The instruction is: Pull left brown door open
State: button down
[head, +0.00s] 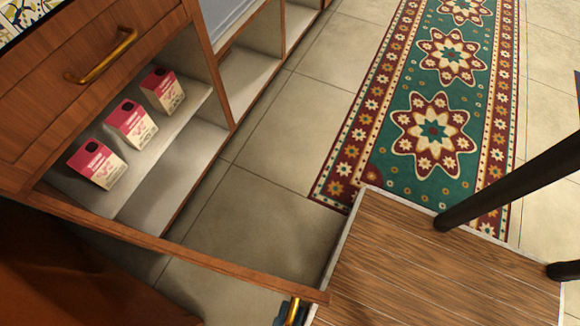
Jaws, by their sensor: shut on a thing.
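The left brown door (190,257) stands swung well out from the cabinet. I see its top edge running from the cabinet at the left to the lower middle of the head view. Its brass handle (293,311) is at the door's outer end, cut off by the bottom edge. My gripper (284,314) shows only as a small dark blue part at the handle. It is shut on the handle; most of it is out of view.
The opened cabinet has pale shelves (150,195) with three pink-and-white cartons (131,122). A drawer with a brass handle (103,57) is above. A wooden plank surface (430,265) with dark posts is close to the door's end. A patterned rug (425,130) lies beyond.

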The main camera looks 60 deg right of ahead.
jog(key=c, duration=1.3)
grip_release()
jog(key=shift+s+a+b, duration=0.2)
jog(key=shift+a+b, duration=0.1)
jog(key=shift+a, duration=1.65)
jog(key=shift+s+a+b, duration=0.2)
jog(key=shift+a+b, duration=0.05)
jog(key=shift+a, duration=1.7)
jog(key=shift+f, duration=0.1)
